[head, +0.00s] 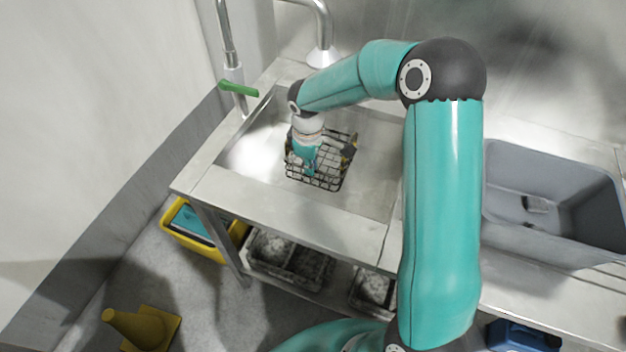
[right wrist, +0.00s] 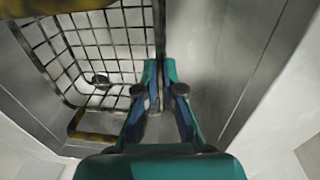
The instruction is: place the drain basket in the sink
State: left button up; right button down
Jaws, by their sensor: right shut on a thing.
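The drain basket (head: 318,183) is a black wire mesh basket with yellowish handles. In the head view it is inside the metal sink (head: 245,160), over the basin. My right gripper (head: 308,168) reaches down to it from above. In the right wrist view my right gripper (right wrist: 163,78) is shut on one wire side of the basket, whose yellow handle (right wrist: 92,137) shows at lower left. The drain hole (right wrist: 100,81) shows through the mesh. I cannot tell whether the basket touches the sink floor. My left gripper is not in view.
A faucet (head: 320,50) and a pipe with a green lever (head: 238,88) stand behind the sink. A grey tub (head: 560,245) is at right on the counter. Below are a yellow bin (head: 205,243) and dark crates (head: 290,262).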

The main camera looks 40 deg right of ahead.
aim_at(311, 178)
jog(key=shift+f, duration=3)
jog(key=c, duration=1.3)
grip_release()
jog(key=shift+f, duration=0.1)
jog(key=r, duration=0.8)
jog(key=a+r, duration=0.1)
jog(key=r, duration=0.3)
jog(key=shift+s+r, duration=0.1)
jog(key=shift+s, duration=0.15)
